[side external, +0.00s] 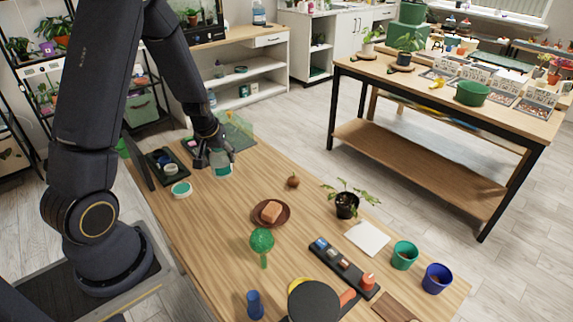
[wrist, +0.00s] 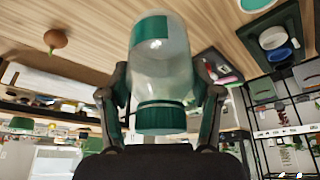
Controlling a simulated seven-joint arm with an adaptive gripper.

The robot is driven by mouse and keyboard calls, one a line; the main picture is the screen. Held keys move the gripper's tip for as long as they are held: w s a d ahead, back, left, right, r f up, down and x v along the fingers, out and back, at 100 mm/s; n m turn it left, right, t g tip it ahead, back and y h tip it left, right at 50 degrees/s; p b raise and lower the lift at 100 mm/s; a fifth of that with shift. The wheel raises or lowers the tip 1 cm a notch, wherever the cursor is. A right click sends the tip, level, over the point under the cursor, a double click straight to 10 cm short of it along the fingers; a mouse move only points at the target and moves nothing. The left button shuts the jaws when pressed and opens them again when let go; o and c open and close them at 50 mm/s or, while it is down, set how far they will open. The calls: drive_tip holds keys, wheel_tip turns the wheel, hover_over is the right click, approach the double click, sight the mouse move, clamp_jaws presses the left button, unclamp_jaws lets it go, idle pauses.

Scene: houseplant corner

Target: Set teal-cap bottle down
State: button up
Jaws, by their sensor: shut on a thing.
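The teal-cap bottle (side external: 222,163) is clear with a teal label patch, at the far left part of the wooden table (side external: 215,225). In the wrist view the bottle (wrist: 162,65) fills the middle, its teal cap (wrist: 160,118) on the side away from the tabletop. My gripper (side external: 222,155) is shut on the bottle, with one finger on each side of it in the wrist view (wrist: 160,95). The bottle looks roughly upright. I cannot tell whether its base touches the table.
A clear greenish box (side external: 240,130) is behind. A brown bulb (side external: 293,181) and a saucer (side external: 284,220) with a block are to the right. Bare wood lies between.

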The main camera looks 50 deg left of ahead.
sight(221, 170)
drive_tip(key=f, duration=0.4)
drive_tip(key=shift+s+d+f, duration=0.25)
drive_tip(key=shift+s+f, duration=0.1)
drive_tip(key=shift+w+f, duration=0.1)
drive_tip(key=shift+f, duration=2.05)
drive_tip(key=o, duration=1.2)
drive_tip(key=shift+f, duration=0.15)
